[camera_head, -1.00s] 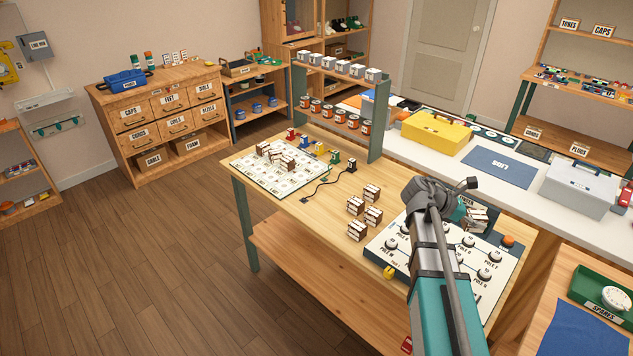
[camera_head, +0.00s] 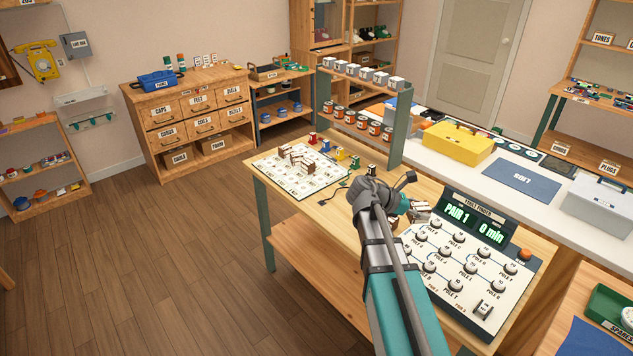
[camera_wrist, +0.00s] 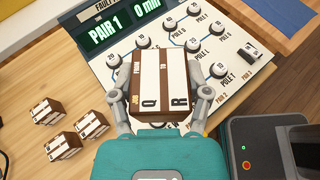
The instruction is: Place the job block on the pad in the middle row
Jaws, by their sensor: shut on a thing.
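My gripper (camera_wrist: 163,94) is shut on a brown and white block (camera_wrist: 159,76), which I take for the job block. The block shows the letters Q and R, with a finger on each side. In the wrist view it overlaps the lower left of the fault finder panel; its height above it I cannot tell. In the head view my gripper (camera_head: 408,204) is at the panel's left, with the block partly hidden. A white board (camera_head: 277,170) with a printed grid lies at the table's far left, with several similar blocks grouped on it. Its middle row is partly covered.
The fault finder panel (camera_head: 436,250) has several knobs and a screen reading PAIR 1, 0 min. Loose brown and white blocks (camera_wrist: 65,145) lie left of it. A shelf rack (camera_head: 396,130) stands behind the board. Coloured pegs (camera_head: 340,155) and a cable are near the board's right edge.

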